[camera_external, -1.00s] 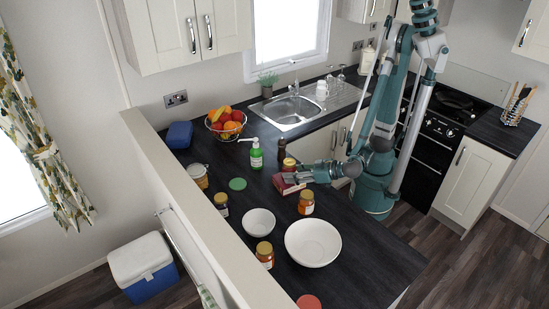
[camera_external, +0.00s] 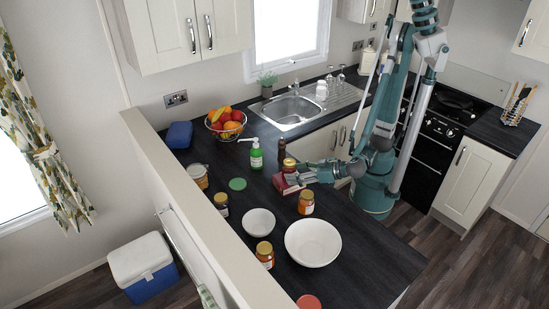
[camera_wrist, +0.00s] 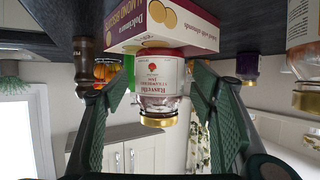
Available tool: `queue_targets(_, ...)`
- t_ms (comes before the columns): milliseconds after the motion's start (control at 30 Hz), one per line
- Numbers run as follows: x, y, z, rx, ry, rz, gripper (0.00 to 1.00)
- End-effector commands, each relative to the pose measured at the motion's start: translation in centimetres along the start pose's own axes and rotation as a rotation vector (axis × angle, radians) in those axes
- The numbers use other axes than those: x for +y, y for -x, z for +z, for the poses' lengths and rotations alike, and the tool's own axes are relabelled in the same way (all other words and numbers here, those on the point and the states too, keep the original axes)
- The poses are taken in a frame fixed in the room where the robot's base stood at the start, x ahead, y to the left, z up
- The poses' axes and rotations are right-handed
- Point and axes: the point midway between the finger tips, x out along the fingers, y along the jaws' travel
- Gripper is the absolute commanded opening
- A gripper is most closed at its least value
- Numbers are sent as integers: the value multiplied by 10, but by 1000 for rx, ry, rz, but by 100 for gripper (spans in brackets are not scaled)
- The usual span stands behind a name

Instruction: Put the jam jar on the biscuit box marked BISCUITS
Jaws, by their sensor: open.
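The jam jar (camera_external: 290,166), with a gold lid and a pale strawberry label, stands upright over the red biscuit box (camera_external: 285,186) on the dark worktop. In the upside-down wrist view the jar (camera_wrist: 160,90) has its base against the box (camera_wrist: 165,30), whose printed lettering includes "ALMOND BIS…". The jar appears to rest on it, though the contact is partly hidden. My gripper (camera_wrist: 160,85) is open, with one green finger on each side of the jar and small gaps visible. In the external view my gripper (camera_external: 297,178) reaches in from the right and partly covers the box.
An amber jar (camera_external: 306,203) stands close in front of my gripper. A brown mill (camera_external: 282,150) and green soap bottle (camera_external: 256,155) stand behind. White bowls (camera_external: 313,243) and several jars are to the front and left. The worktop at the front right is clear.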

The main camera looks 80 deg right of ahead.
Motion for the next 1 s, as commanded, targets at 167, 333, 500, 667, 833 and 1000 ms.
queue_targets(167,-1,18,-1,0,2,-2,57)
queue_targets(333,0,35,0,0,1,-2,57)
queue_targets(500,0,51,0,0,2,-3,57)
queue_targets(667,-1,67,0,0,1,-3,57)
queue_targets(833,-1,82,0,0,1,-3,57)
queue_targets(1000,0,94,0,0,1,-1,57)
